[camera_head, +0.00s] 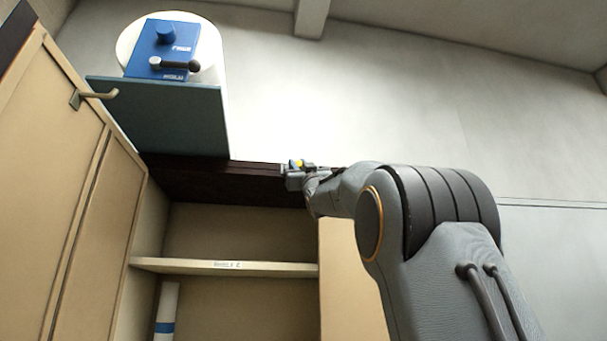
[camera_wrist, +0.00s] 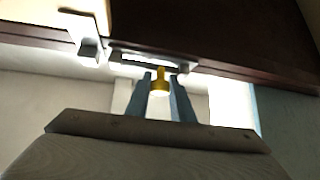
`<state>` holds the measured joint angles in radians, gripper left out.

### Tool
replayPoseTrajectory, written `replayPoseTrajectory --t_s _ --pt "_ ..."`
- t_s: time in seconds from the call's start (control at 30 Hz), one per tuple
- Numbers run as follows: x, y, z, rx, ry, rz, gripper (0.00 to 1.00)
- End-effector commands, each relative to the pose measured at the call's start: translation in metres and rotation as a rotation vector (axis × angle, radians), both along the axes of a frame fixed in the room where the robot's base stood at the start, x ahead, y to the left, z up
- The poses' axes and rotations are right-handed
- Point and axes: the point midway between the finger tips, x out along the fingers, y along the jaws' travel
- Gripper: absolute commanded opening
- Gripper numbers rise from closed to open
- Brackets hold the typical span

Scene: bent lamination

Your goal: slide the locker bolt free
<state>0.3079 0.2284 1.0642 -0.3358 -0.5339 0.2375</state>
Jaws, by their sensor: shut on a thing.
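The locker bolt (camera_wrist: 152,60) shows in the wrist view as a pale metal fitting on the dark top edge of the locker, with a yellow knob (camera_wrist: 159,82) sticking out. A bright metal bracket (camera_wrist: 90,49) sits to its left. My gripper (camera_wrist: 162,77) has its two blue-grey fingers on either side of the knob, shut on it. In the head view my gripper (camera_head: 292,172) is at the right end of the locker's dark top board (camera_head: 220,183), with a bit of yellow (camera_head: 297,163) beside it. Glare hides how far the bolt reaches into the bracket.
The tan locker door (camera_head: 70,190) stands open at the left, with a handle (camera_head: 97,95). Inside is a shelf (camera_head: 225,266) and a white roll with a blue band (camera_head: 166,310). A teal panel (camera_head: 170,118), a blue box (camera_head: 163,48) and a white cylinder (camera_head: 207,50) are above.

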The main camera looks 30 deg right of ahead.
Motion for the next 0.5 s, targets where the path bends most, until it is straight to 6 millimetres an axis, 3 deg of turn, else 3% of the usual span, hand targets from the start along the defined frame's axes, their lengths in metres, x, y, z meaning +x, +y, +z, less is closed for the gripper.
replayPoseTrajectory --t_s 0.37,0.4,0.5 --pt "-0.0002 0.014 0.0001 0.0 0.0 0.009 0.0" --pt "-0.0002 0.0144 0.0003 -0.001 0.001 0.009 0.26" --pt "-0.0002 0.0144 0.0001 -0.001 0.001 0.009 0.4"
